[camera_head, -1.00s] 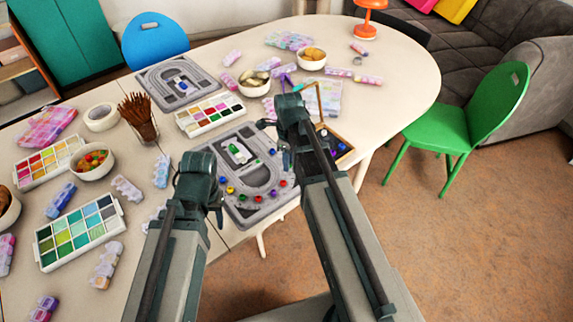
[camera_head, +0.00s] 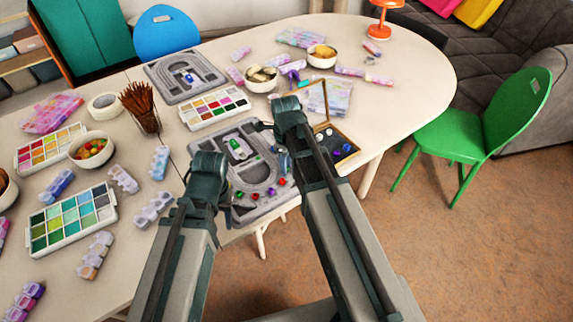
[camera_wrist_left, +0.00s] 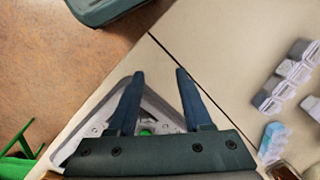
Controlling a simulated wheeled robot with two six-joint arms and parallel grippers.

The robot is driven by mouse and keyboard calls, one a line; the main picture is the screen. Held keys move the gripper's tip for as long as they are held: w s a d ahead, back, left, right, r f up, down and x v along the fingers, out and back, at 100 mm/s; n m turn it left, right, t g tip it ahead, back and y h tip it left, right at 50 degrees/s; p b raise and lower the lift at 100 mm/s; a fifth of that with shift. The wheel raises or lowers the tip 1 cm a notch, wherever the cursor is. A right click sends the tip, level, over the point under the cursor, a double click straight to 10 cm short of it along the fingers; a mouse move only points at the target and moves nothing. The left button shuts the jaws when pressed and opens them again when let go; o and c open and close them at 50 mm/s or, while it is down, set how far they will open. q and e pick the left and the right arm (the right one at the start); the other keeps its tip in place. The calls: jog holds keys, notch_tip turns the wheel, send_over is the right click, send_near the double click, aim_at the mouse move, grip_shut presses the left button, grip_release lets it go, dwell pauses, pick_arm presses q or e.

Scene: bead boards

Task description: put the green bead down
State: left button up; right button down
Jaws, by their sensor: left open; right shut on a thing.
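The near grey bead board (camera_head: 262,208) lies at the table's front edge, with small coloured beads along its curved near rim. A white holder with a green piece (camera_head: 237,145) stands on its upper part. My left gripper (camera_wrist_left: 155,75) is open and empty, above the board's left side; a green spot (camera_wrist_left: 146,131) shows beyond its fingers in the left wrist view. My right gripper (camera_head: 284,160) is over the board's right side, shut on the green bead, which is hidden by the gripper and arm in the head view.
A dark wood-framed tray (camera_head: 340,146) with beads stands right of the board. Behind it are a paint palette (camera_head: 211,107), a second grey board (camera_head: 160,72) and a pencil cup (camera_head: 145,122). The table's right end has clear room.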

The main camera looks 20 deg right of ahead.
jog(key=c, duration=0.7)
grip_release()
notch_tip(320, 180, up, 12)
jog(key=r+p, duration=0.1)
jog(key=p, duration=1.2)
pick_arm(q)
notch_tip(320, 180, up, 12)
jog(key=shift+r, duration=0.2)
pick_arm(e)
jog(key=shift+s+a+f+n+h, duration=0.15)
jog(key=shift+s+a+n, duration=1.95)
jog(key=shift+n, duration=2.9)
jog(key=shift+s+a+n+h, duration=0.25)
jog(key=shift+s+a+n, duration=1.1)
jog(key=shift+s+n, duration=2.5)
jog(key=shift+s+a+f+n+h, duration=0.15)
jog(key=shift+s+a+n, duration=1.35)
jog(key=shift+n, duration=4.65)
jog(key=shift+w+a, duration=0.25)
